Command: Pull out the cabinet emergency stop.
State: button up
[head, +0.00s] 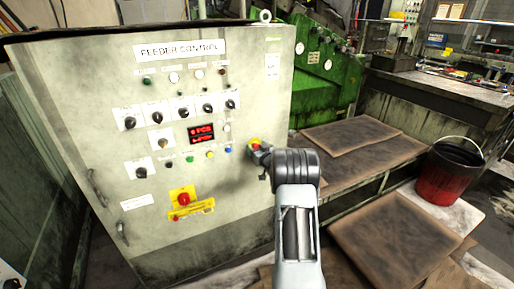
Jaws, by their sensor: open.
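The feeder control cabinet (90,90) fills the left half of the head view. A red mushroom-shaped emergency stop button (183,199) sits on a yellow plate low on its front panel. Whether the button is pushed in or out cannot be told. My gripper (260,156) is close to the right part of the panel, up and to the right of that button and apart from it. It is open; its fingers are small and partly hidden by my wrist. A small red, yellow and green part (254,144) shows right by the gripper; whether they touch is unclear.
Knobs, small buttons and a red display (201,133) cover the panel above the stop. Two handles are at the cabinet's left edge. A green machine (325,85), a low brown platform (350,150), a red and black bucket (452,172) and a workbench stand to the right.

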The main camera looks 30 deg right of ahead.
jog(key=shift+w, duration=0.35)
